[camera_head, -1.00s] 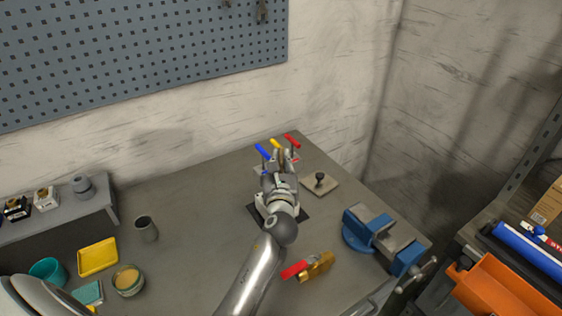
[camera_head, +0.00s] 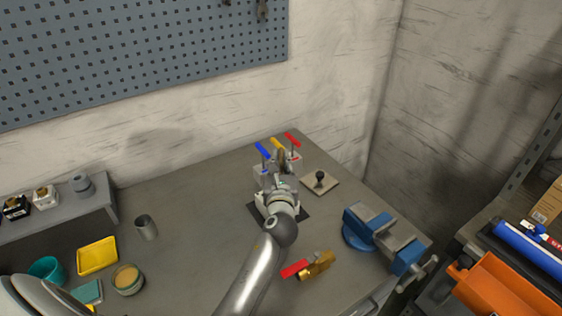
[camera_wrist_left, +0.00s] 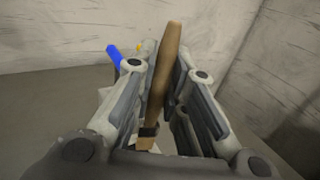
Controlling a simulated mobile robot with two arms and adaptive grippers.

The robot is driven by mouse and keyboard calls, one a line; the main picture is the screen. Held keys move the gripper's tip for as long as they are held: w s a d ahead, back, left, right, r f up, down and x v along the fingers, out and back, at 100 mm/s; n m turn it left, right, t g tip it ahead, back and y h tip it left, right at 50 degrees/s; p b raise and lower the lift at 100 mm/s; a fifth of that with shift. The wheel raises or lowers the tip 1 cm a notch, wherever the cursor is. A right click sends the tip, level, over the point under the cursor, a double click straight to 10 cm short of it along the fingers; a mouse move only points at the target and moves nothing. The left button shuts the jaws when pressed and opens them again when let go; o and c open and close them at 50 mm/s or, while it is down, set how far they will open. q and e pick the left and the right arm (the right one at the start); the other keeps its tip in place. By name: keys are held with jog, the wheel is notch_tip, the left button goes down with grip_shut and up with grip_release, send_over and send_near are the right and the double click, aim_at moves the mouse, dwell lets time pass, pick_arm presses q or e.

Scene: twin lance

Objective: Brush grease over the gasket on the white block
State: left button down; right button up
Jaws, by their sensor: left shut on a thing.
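My left gripper (camera_head: 278,170) is shut on a brush with a wooden handle, which stands up between the fingers in the left wrist view (camera_wrist_left: 168,70). The brush's dark band shows low between the fingers; its bristles are hidden. The gripper is over the back part of the bench, in front of pale block parts (camera_head: 293,157) with blue, yellow and red levers around them. The gripper hides most of what lies under it. I cannot make out the gasket or any grease on it. An open round tin (camera_head: 128,279) with tan contents stands at the front left. My right gripper is not in view.
A blue vise (camera_head: 372,232) is at the right edge of the bench. A square plate with a dark knob (camera_head: 320,182) lies right of the gripper. A grey cup (camera_head: 146,228) stands left; the bench between is clear.

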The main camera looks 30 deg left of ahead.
pick_arm(q)
jog(key=shift+f, duration=0.25)
jog(key=shift+s, duration=0.1)
jog(key=shift+s+a+r+p, duration=0.1)
jog(key=shift+s+a+p, duration=0.15)
jog(key=shift+s+p, duration=0.1)
jog(key=shift+s+a, duration=0.15)
jog(key=shift+s, duration=0.1)
jog(key=shift+s, duration=0.1)
jog(key=shift+s+a+p, duration=0.3)
jog(key=shift+s+p, duration=0.15)
jog(key=shift+p, duration=0.05)
jog(key=shift+s, duration=0.1)
jog(key=shift+s+a+p, duration=0.65)
jog(key=shift+s+p, duration=0.1)
jog(key=shift+s, duration=0.25)
